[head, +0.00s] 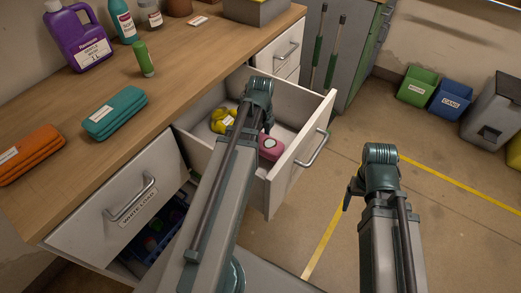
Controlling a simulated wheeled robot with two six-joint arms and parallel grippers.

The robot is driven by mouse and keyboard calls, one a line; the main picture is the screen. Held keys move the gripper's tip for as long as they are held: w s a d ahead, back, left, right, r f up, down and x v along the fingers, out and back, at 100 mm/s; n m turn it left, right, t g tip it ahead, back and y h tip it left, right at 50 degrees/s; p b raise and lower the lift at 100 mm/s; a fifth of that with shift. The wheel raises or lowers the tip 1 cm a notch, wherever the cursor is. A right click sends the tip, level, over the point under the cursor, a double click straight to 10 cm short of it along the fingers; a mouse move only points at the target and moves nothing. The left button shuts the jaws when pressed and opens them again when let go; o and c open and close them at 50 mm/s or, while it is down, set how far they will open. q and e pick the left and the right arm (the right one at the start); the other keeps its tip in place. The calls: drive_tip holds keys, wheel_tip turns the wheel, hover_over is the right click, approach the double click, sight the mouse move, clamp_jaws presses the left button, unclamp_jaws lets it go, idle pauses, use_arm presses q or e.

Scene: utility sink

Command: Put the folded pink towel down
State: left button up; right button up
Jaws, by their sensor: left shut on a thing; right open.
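The folded pink towel (271,147), with a pale label, is in the open drawer (308,160), near its front panel. My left gripper (267,130) reaches down into the drawer and is shut on the towel. My arm hides part of the towel, and I cannot tell whether it touches the drawer bottom. My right gripper (350,195) is open and empty above the floor, right of the drawer.
A yellow labelled item (222,120) lies in the same drawer. A teal folded towel (115,112), an orange folded towel (30,154), a green tube (145,60) and bottles stand on the wooden counter. Bins (417,87) stand back right.

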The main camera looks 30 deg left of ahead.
sight(261, 139)
use_arm(q)
wheel_tip(261, 139, down, 4)
drive_tip(key=b, duration=0.3)
drive_tip(key=shift+r+b, duration=0.2)
drive_tip(key=shift+b, duration=0.2)
drive_tip(key=shift+f, duration=0.15)
drive_tip(key=o, duration=1.4)
drive_tip(key=shift+r, duration=0.2)
wheel_tip(261, 139, up, 12)
drive_tip(key=p, duration=1.2)
